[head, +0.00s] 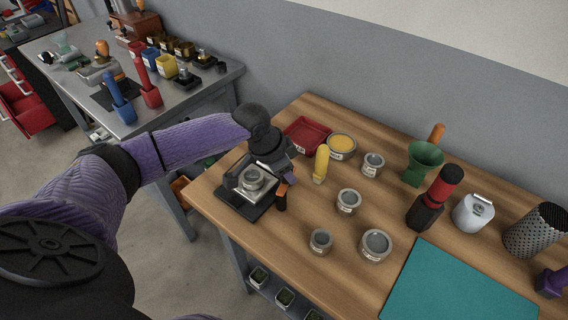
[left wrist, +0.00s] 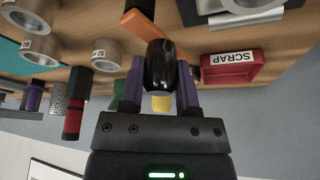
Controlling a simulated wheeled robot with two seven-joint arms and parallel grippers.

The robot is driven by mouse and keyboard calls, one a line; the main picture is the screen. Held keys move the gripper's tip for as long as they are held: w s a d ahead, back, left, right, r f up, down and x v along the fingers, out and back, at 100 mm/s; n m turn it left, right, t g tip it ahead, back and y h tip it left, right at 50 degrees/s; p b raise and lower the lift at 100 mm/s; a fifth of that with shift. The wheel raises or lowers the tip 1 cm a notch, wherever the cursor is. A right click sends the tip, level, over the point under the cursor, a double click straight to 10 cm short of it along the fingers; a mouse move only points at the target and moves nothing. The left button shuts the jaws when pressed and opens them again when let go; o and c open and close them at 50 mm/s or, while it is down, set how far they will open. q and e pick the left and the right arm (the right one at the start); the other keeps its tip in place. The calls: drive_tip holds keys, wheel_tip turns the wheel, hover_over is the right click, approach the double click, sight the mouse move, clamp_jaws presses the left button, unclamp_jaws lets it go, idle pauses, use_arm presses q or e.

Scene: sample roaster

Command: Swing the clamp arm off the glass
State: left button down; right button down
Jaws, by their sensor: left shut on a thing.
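The sample stand (head: 240,203) is a dark base on the wooden table's left end, with a pale square plate and a round glass-topped piece (head: 252,179) on it. The orange clamp arm (head: 282,189) shows at the stand's right side, its black knob at the end; the arm also shows in the left wrist view (left wrist: 130,92). My left gripper (head: 289,176) is over the stand's right edge. In the left wrist view its purple fingers (left wrist: 160,88) are shut on the black knob (left wrist: 160,62). The gripper hides part of the stand. My right gripper is not in view.
A red scrap tray (head: 307,134), a yellow-filled bowl (head: 342,146) and a yellow-handled tool (head: 321,164) are close behind and right of the gripper. Several round tins (head: 348,201) stand right of the stand. A teal mat (head: 460,288) lies at the front right.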

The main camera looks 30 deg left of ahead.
use_arm(q)
drive_tip(key=shift+d+r+m+p, duration=0.2)
drive_tip(key=shift+r+m+p, duration=0.1)
drive_tip(key=shift+m, duration=0.4)
drive_tip(key=shift+d+f+m+g+h, duration=0.15)
drive_tip(key=shift+m+g+h, duration=0.1)
drive_tip(key=shift+m, duration=0.3)
drive_tip(key=shift+d+f+m+g+h, duration=0.15)
drive_tip(key=shift+m+g, duration=0.1)
drive_tip(key=shift+m, duration=0.3)
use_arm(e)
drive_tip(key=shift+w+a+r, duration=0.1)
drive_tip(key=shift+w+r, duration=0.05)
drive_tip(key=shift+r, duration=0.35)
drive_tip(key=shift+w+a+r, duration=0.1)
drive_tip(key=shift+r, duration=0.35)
use_arm(q)
drive_tip(key=shift+c, duration=1.6)
unclamp_jaws()
drive_tip(key=p+v, duration=0.3)
drive_tip(key=v, duration=0.7)
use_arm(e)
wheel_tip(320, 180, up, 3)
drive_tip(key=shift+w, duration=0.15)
use_arm(q)
drive_tip(key=shift+f, duration=0.1)
